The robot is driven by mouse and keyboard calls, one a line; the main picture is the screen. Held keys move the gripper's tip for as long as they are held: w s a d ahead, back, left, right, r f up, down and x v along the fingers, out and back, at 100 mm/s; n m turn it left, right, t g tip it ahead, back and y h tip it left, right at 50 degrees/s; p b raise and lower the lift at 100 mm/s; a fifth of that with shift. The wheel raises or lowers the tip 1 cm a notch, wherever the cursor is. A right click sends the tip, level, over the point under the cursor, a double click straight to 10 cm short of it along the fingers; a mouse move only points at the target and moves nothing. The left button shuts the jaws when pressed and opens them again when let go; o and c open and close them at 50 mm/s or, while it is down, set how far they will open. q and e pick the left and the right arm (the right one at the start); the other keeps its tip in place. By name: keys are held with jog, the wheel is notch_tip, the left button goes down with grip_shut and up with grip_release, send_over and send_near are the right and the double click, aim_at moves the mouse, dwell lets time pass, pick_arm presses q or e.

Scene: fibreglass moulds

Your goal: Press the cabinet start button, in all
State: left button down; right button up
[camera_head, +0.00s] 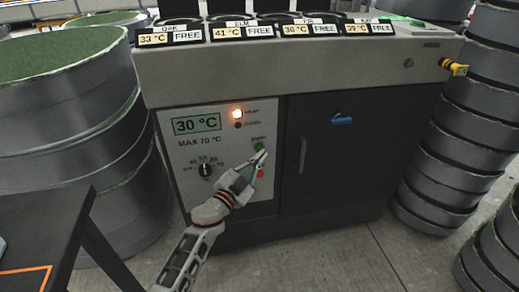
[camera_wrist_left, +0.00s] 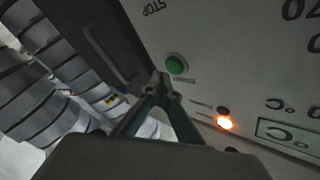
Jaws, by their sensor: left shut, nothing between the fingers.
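The cabinet (camera_head: 290,90) has a light control panel with a green start button (camera_head: 259,146) and a red button (camera_head: 261,173) below it. My left gripper (camera_head: 263,154) is shut and empty, its tips just at the green button. The display (camera_head: 196,125) reads 30 °C. My right gripper is not in view.
A dial (camera_head: 206,170) sits left of the buttons. A dark door (camera_head: 335,150) with a blue latch (camera_head: 342,120) is to the right. Stacked round moulds stand left (camera_head: 75,120) and right (camera_head: 460,150). A dark table (camera_head: 40,235) is at lower left; the floor (camera_head: 320,260) in front is clear.

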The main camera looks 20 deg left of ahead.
pick_arm(q)
jog(key=s+d, duration=0.1)
jog(key=s, duration=0.1)
jog(key=s+d+p, duration=0.1)
jog(key=s, duration=0.1)
jog(key=shift+d, duration=0.4)
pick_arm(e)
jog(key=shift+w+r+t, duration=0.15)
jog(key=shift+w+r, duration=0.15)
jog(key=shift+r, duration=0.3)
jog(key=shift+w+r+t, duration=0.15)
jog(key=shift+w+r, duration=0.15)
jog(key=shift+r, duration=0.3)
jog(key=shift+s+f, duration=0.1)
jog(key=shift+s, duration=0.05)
